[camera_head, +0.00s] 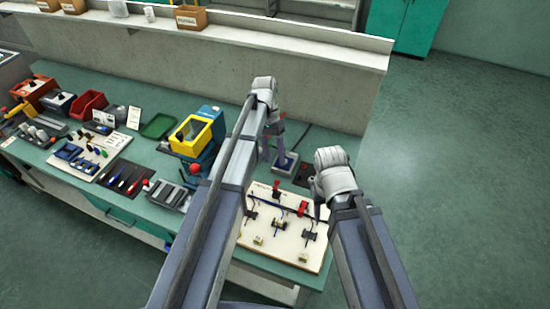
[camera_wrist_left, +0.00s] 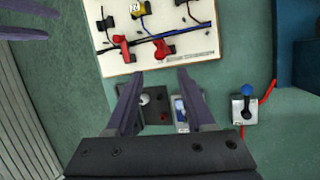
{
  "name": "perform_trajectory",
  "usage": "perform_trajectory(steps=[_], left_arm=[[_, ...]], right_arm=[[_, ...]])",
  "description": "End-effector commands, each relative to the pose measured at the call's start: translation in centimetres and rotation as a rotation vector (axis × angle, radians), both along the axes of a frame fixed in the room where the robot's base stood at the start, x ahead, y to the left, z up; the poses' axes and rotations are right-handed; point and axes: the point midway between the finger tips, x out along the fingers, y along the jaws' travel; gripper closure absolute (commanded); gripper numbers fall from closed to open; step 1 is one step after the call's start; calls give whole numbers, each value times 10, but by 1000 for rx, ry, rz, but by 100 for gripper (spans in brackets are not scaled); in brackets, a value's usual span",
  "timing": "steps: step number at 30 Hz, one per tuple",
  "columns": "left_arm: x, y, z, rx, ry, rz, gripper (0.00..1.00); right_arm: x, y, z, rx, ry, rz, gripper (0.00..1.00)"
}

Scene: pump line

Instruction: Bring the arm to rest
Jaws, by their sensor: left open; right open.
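My left gripper (camera_head: 272,138) hangs over the back of the bench in the head view, partly hidden by its own arm. In the left wrist view its two fingers (camera_wrist_left: 161,73) are apart with nothing between them, above the edge of a white wiring board (camera_wrist_left: 190,40). My right gripper (camera_head: 318,208) is over the right side of the wiring board (camera_head: 258,236), mostly hidden under its wrist. Its two separated fingers show at the top left of the left wrist view (camera_wrist_left: 22,20), with nothing seen between them.
The board carries wires and red clips (camera_wrist_left: 162,49). Beside it are a dark plate with a pale knob (camera_wrist_left: 155,104) and a blue-knobbed lever box (camera_wrist_left: 244,108). A yellow-framed machine (camera_head: 193,135), a green tray (camera_head: 158,126) and red bins (camera_head: 90,104) stand leftward. Floor (camera_head: 460,180) is clear at right.

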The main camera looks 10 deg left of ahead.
Motion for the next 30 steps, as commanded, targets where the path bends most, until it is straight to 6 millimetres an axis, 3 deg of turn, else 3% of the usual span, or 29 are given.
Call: perform_trajectory(steps=[9, 11, 18, 21, 25, 30], left_arm=[[-5, -2, -1, 7, -4, -1, 46], [-22, -10, -3, 30, -18, -4, 46], [-129, -51, -15, 214, -199, -12, 46], [-157, -57, -17, 262, -274, -12, 46], [-172, -60, -17, 292, -332, -13, 46], [-171, -61, -17, 299, -346, -9, 46]], right_arm=[[0, 0, 0, 0, 0, 0, 50], [0, 0, 0, 0, 0, 0, 50], [0, 0, 0, 0, 0, 0, 50], [0, 0, 0, 0, 0, 0, 50], [0, 0, 0, 0, 0, 0, 50], [0, 0, 0, 0, 0, 0, 50]])
